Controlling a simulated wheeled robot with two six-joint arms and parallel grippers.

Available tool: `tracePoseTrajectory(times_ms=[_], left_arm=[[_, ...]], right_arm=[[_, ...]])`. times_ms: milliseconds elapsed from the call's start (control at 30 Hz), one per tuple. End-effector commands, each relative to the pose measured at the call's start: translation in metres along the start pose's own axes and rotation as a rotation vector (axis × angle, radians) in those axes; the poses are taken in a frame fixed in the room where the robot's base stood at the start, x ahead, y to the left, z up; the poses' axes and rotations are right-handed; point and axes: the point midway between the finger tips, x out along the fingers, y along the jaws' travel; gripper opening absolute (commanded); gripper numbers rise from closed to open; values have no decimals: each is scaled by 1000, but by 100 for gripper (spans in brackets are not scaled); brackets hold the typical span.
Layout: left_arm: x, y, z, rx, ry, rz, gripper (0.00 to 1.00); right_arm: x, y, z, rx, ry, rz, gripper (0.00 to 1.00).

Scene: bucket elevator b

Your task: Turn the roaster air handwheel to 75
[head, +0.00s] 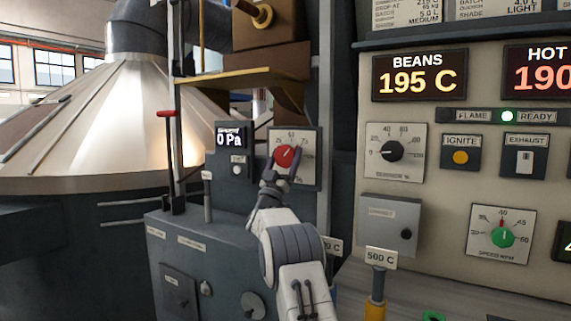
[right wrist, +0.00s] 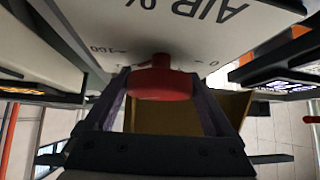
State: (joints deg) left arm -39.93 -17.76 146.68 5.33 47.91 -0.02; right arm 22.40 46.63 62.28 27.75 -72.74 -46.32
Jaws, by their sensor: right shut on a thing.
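The roaster air handwheel is a red round knob (head: 285,155) on a pale square dial plate (head: 309,144), on the dark panel in the middle of the head view. My right gripper (head: 282,166) reaches up to it from below and is shut on it. In the right wrist view the red knob (right wrist: 160,84) sits between the two dark fingers, below an upside-down plate reading "AIR %" (right wrist: 190,30). The fingers hide part of the dial, and I cannot read the pointer's setting. My left gripper is not in view.
Left of the dial is a display reading 0 Pa (head: 231,136). A brown shelf (head: 243,79) juts out above it. On the right stands a panel with a black knob (head: 391,151), a green speed knob (head: 503,236) and a display reading 195 C (head: 418,75).

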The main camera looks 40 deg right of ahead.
Motion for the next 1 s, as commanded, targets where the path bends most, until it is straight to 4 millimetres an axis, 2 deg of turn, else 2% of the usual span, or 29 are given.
tracePoseTrajectory(times_ms=[300,767,800,1000], left_arm=[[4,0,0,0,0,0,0],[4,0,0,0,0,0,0],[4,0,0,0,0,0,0],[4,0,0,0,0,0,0]], right_arm=[[-1,0,3,62,-5,64,33],[-1,0,3,69,-4,71,33],[-1,0,3,68,-4,71,100],[0,0,1,69,-2,71,100]])
